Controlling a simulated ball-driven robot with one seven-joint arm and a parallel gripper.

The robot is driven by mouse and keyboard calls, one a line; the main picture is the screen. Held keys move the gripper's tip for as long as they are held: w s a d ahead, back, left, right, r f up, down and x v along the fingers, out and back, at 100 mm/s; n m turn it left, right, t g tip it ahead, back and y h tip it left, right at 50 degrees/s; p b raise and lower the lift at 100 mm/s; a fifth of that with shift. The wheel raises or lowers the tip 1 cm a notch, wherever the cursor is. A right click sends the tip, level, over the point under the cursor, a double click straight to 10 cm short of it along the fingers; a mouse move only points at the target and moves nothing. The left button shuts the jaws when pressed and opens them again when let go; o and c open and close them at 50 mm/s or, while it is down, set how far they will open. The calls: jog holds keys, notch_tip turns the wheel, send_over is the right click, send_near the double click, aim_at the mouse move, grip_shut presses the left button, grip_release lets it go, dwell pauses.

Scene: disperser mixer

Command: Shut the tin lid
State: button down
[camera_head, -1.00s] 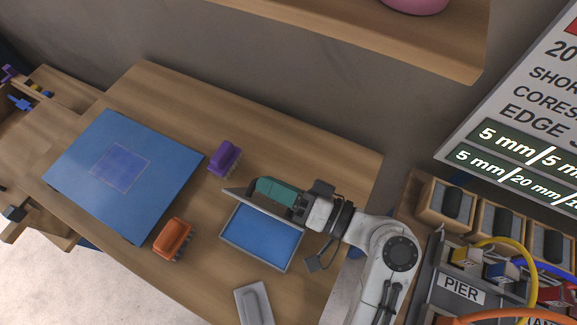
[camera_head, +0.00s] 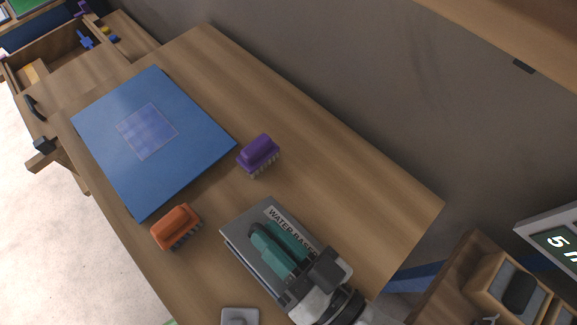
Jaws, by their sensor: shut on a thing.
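The tin (camera_head: 250,262) is a grey rectangular box near the table's front right. Its grey lid (camera_head: 238,230), with a white label reading "WATER-BA...", lies over it, and the blue inside does not show. I cannot tell whether a thin gap is left at the rim. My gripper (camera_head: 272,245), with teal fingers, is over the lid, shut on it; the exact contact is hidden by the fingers. The gripper and my arm cover the right part of the lid and label.
An orange brush (camera_head: 176,226) stands left of the tin and a purple brush (camera_head: 258,154) behind it. A blue mat (camera_head: 185,150) lies at the table's left. A grey piece (camera_head: 240,317) lies in front of the tin. The wooden table's (camera_head: 350,190) back right is clear.

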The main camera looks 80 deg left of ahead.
dwell(0.5)
jog(key=c, duration=1.2)
grip_release()
jog(key=shift+o, duration=0.2)
jog(key=shift+v, duration=3.8)
jog(key=shift+s, duration=0.1)
